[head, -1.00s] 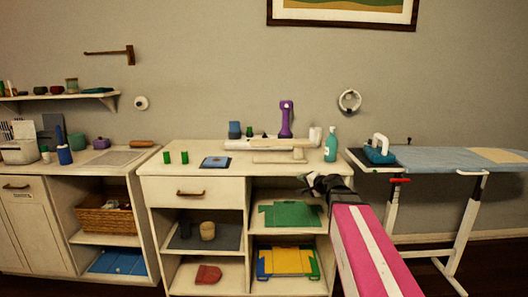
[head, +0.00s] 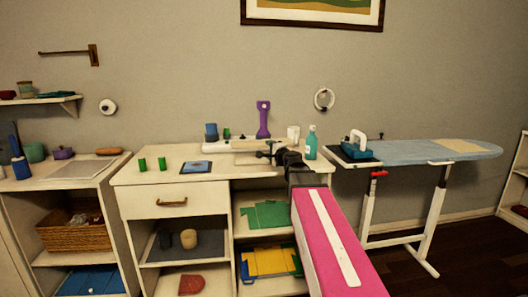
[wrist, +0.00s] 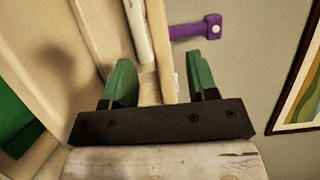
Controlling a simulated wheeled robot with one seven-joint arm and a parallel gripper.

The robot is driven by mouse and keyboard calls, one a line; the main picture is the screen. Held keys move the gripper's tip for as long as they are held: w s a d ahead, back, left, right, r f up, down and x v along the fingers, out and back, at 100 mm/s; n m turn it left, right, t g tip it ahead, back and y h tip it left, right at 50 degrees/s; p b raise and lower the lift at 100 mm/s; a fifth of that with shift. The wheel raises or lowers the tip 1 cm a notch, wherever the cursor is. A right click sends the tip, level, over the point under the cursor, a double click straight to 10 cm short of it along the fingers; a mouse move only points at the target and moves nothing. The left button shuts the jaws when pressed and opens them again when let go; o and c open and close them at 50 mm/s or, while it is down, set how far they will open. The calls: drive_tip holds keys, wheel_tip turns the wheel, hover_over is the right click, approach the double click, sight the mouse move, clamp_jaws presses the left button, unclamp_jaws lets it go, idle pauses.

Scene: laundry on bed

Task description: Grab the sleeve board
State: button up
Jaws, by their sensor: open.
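The sleeve board (head: 248,144) is a pale, narrow board on a stand on the white counter, partly hidden behind my gripper in the head view. In the wrist view its tan edge (wrist: 160,45) runs up the picture between my fingers. My gripper (head: 266,154) is open at the front of the board. In the wrist view its two green fingertips (wrist: 160,80) stand apart, one on each side of the board's edge. A gap shows by the fingers; contact cannot be told.
A white roll (head: 214,147) lies beside the board. A purple tool (head: 263,120), a teal bottle (head: 311,143) and a blue cup (head: 211,131) stand nearby. An ironing board (head: 415,152) with an iron (head: 356,145) is at the right. Open shelves lie under the counter.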

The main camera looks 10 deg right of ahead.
sight(262, 145)
drive_tip(key=x, duration=0.9)
drive_tip(key=shift+f, duration=0.15)
clamp_jaws()
